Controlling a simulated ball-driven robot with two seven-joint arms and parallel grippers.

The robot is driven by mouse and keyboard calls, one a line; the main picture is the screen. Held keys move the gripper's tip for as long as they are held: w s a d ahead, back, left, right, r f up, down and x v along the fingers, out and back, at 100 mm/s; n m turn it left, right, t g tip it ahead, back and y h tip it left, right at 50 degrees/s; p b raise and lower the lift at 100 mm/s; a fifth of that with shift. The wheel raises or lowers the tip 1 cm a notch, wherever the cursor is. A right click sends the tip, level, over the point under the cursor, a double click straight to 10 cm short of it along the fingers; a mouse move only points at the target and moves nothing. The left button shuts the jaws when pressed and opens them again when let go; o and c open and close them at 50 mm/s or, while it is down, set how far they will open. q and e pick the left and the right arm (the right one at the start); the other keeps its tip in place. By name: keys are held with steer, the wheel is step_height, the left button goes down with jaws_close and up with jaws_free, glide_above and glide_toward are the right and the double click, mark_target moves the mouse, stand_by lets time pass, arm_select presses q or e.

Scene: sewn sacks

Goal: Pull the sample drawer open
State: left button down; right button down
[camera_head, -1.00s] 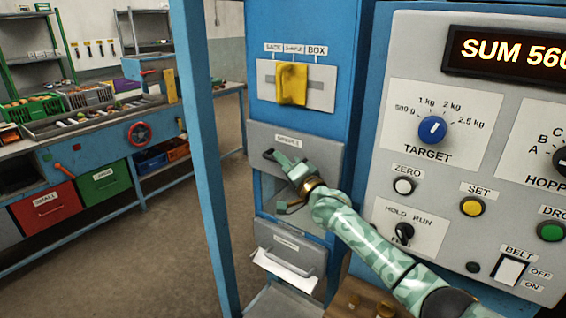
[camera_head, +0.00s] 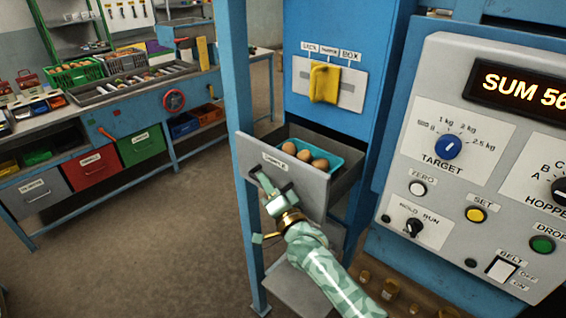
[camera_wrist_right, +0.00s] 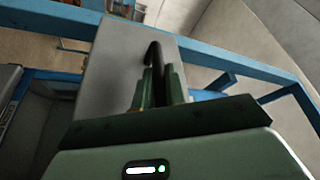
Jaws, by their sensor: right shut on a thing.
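The sample drawer (camera_head: 308,192) is grey with a small label on its front. It stands out from the blue machine column, so its inside shows. A teal tray (camera_head: 334,172) with several round brown items lies in it. My right gripper (camera_head: 268,192) is at the drawer front, shut on the dark handle. In the right wrist view the black curved handle (camera_wrist_right: 153,53) stands between the two green fingers of that gripper (camera_wrist_right: 157,78), against the grey drawer front (camera_wrist_right: 115,75). My left gripper is not in view.
A blue post (camera_head: 238,90) rises close to the drawer's left side. The control panel (camera_head: 455,205) with knobs and buttons is at the right. A yellow lever grip (camera_head: 324,83) is above the drawer. Open floor (camera_head: 160,235) lies to the left.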

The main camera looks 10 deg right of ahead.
steer(key=shift+s+a+f+p, duration=0.1)
steer(key=shift+s+a+p, duration=0.25)
steer(key=shift+s+a, duration=0.65)
steer(key=shift+s+a+p, duration=0.35)
steer(key=shift+s+a, duration=0.4)
steer(key=shift+a, duration=0.45)
steer(key=c, duration=1.5)
jaws_free()
steer(key=shift+o, duration=0.2)
steer(key=b+v, duration=0.1)
steer(key=v, duration=1.5)
steer(key=shift+d, duration=0.1)
